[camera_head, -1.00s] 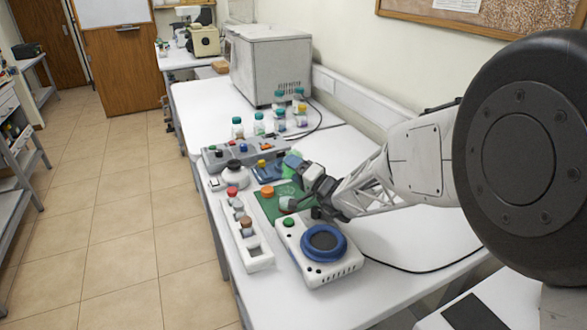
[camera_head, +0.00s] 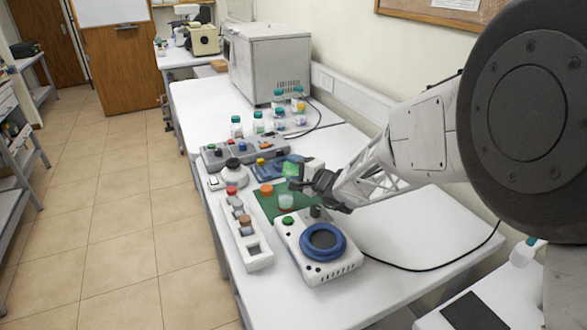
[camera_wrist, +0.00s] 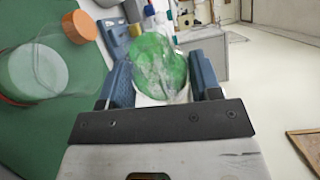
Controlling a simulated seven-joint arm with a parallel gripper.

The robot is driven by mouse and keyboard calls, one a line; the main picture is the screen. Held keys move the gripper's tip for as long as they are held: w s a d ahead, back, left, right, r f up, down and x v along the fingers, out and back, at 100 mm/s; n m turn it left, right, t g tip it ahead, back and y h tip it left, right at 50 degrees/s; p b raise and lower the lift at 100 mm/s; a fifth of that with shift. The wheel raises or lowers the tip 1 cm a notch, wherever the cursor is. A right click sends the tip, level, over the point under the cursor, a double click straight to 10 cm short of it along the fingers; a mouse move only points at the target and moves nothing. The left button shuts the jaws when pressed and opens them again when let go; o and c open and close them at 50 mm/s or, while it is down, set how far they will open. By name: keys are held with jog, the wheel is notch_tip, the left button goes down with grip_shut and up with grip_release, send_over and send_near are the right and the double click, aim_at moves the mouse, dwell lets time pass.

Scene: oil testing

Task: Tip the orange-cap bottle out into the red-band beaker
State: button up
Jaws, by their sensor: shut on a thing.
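My gripper (camera_head: 306,180) is shut on a clear bottle (camera_wrist: 155,62) with a white label. In the wrist view, its rounded end lies between my two blue fingers, with green showing through; its tilt and contents are hard to judge. The loose orange cap (camera_head: 266,189) lies on the green mat; it also shows in the wrist view (camera_wrist: 78,27). The clear beaker (camera_head: 287,202) stands on the mat in front of my gripper. In the wrist view, the beaker (camera_wrist: 35,75) is at left, with a red edge and a pale disc of contents inside.
A white device with a blue ring (camera_head: 323,240) stands in front of the mat. A white rack with caps (camera_head: 250,249) is at its left. Grey instruments (camera_head: 225,154) and several teal-capped bottles (camera_head: 258,123) stand behind. The bench's right side is mostly clear, crossed by a black cable.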

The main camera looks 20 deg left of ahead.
aim_at(290, 170)
jog(key=m, duration=0.1)
jog(key=m+g+h, duration=0.1)
jog(key=shift+f+m, duration=0.25)
jog(key=shift+m, duration=0.15)
jog(key=shift+s+r+m+g+h, duration=0.1)
jog(key=shift+r+m+g+h, duration=0.15)
jog(key=shift+m, duration=0.4)
jog(key=shift+s+m+g+h, duration=0.15)
jog(key=shift+m+g, duration=0.2)
jog(key=shift+m, duration=0.3)
jog(key=shift+s+r+m+g+h, duration=0.2)
jog(key=shift+s+r+m+g, duration=0.15)
jog(key=shift+r+m+g, duration=0.45)
jog(key=shift+s+r+m+g+h, duration=0.2)
jog(key=shift+s+r+m+g, duration=0.15)
jog(key=shift+m, duration=0.75)
jog(key=shift+s+r+m+g, duration=0.35)
jog(key=shift+m+g, duration=0.25)
jog(key=shift+m, duration=0.1)
jog(key=shift+s+r+m+g, duration=0.25)
jog(key=shift+s+m+g, duration=0.1)
jog(key=shift+m+g, duration=0.3)
